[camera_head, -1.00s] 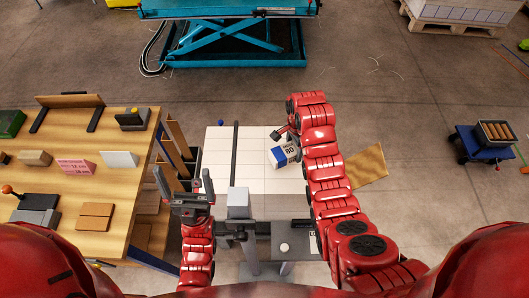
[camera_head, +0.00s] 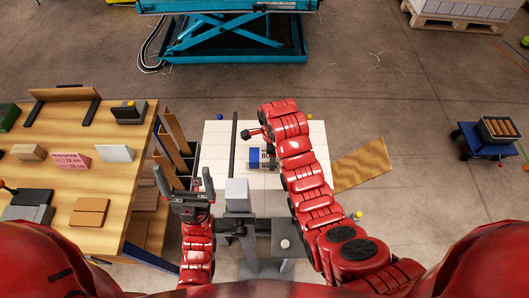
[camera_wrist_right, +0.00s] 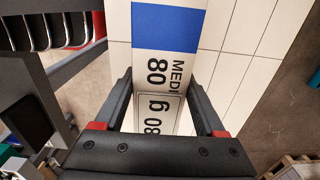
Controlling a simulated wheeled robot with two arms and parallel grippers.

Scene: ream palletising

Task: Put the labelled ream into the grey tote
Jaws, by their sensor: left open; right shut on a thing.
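My left gripper (camera_head: 184,181) is open and empty, fingers up, left of the white surface. I cannot make out a grey tote in either view.
A white tiled surface (camera_head: 217,150) with a dark bar (camera_head: 233,145) lies under the right arm. A wooden workbench (camera_head: 112,185) with blocks stands at left. A brown board (camera_head: 362,165) lies right of the arm. A blue cart (camera_head: 480,140) stands farther right. Open floor lies between.

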